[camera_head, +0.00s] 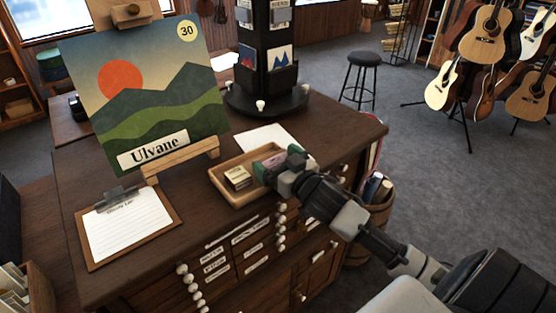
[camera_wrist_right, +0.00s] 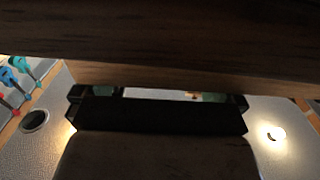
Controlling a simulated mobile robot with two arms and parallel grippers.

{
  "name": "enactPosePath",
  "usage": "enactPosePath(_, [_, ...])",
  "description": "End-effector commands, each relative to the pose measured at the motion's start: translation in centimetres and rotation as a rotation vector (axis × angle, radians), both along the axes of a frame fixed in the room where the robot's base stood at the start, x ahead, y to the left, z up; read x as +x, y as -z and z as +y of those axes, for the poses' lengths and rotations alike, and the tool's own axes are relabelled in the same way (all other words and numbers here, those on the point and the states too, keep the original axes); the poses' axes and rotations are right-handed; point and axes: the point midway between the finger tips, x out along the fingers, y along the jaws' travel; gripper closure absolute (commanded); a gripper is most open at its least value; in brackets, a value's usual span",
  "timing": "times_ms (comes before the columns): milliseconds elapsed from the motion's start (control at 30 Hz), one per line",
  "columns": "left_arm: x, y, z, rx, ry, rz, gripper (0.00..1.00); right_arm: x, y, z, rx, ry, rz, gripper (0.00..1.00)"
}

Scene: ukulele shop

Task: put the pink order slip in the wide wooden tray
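The wide wooden tray (camera_head: 238,203) lies on the dark counter in the head view. My right gripper (camera_head: 277,161) is low over the tray's right end, its green-tipped fingers apart. A small pink patch (camera_head: 276,160) shows between them and may be the pink order slip; most of it is hidden. I cannot tell whether the fingers press on it or what it rests on. My left gripper is not in view.
A small cream box (camera_head: 237,177) sits in the tray. A white paper (camera_head: 262,138) lies behind it. A black display column (camera_head: 265,100) rises behind. A basket (camera_head: 372,200) stands right of the counter.

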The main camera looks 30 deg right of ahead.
Motion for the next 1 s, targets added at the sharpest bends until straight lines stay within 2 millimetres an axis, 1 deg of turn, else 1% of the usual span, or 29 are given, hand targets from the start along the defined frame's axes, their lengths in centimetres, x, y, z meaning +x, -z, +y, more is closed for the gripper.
enactPosePath(100, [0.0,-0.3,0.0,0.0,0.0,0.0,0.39,0.0,-0.5,0.0,-0.002,-0.001,-0.001,0.0])
enactPosePath(167, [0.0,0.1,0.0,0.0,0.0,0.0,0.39,-0.5,-0.2,0.0,0.0,-0.001,0.001,0.0])
enactPosePath(267, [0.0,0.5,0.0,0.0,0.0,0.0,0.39,-1.7,0.0,-0.1,0.0,0.0,0.002,0.0])
enactPosePath(500, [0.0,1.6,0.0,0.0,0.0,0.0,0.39,-6.3,0.1,-0.3,0.0,-0.001,0.004,0.0])
enactPosePath(700, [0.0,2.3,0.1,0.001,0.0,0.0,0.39,-9.6,0.0,-0.5,0.0,-0.001,0.003,0.0])
enactPosePath(833, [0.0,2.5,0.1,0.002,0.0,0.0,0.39,-11.0,-0.1,-0.6,0.001,0.0,0.001,0.0])
enactPosePath(1000, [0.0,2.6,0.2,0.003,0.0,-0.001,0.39,-11.9,-0.2,-0.6,0.001,0.001,0.0,0.0])
